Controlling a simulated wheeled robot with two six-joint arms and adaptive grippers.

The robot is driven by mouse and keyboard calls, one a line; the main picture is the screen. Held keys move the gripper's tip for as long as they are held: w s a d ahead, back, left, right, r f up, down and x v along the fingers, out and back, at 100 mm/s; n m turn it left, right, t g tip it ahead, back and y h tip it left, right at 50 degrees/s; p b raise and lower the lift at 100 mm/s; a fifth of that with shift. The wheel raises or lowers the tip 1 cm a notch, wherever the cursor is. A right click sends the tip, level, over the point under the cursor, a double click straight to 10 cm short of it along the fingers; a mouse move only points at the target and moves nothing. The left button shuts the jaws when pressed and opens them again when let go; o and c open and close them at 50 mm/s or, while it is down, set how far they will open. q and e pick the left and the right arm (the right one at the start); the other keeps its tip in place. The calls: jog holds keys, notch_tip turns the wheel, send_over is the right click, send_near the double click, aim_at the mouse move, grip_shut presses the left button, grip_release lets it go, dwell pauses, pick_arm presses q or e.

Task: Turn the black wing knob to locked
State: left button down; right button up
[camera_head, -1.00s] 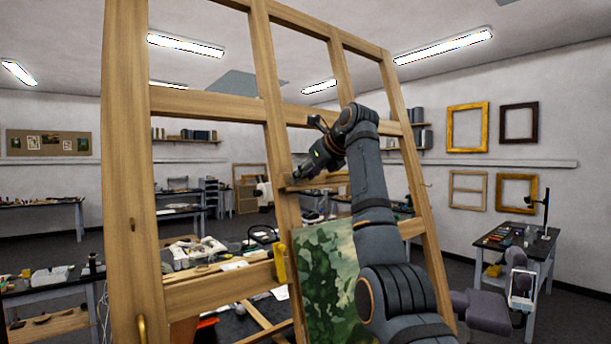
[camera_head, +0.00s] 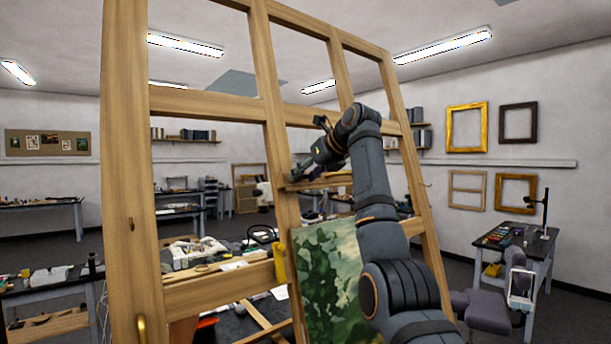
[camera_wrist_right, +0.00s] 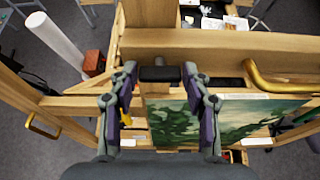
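The black wing knob (camera_wrist_right: 160,74) shows in the right wrist view as a short dark bar against the wooden easel frame (camera_wrist_right: 220,47). My right gripper (camera_wrist_right: 160,70) is open, with one fingertip on each side of the knob; I cannot tell whether either touches it. In the head view my right gripper (camera_head: 301,172) is at the easel's middle upright, at the left end of a short wooden ledge, and the knob cannot be made out there. My left gripper is not in view.
A green painting (camera_head: 328,265) stands on the easel below my right gripper. A yellow clamp-like piece (camera_head: 279,263) is on the upright, left of the painting. A brass handle (camera_wrist_right: 262,84) is right of the gripper in the wrist view. Cluttered worktables stand behind the easel.

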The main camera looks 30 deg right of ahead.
jog(key=shift+o, duration=1.2)
jog(key=shift+s+r, duration=0.1)
jog(key=a+v, duration=0.1)
jog(key=v, duration=1)
jog(key=shift+s+d+r, duration=0.2)
jog(key=shift+s+d, duration=0.15)
jog(key=shift+d, duration=0.2)
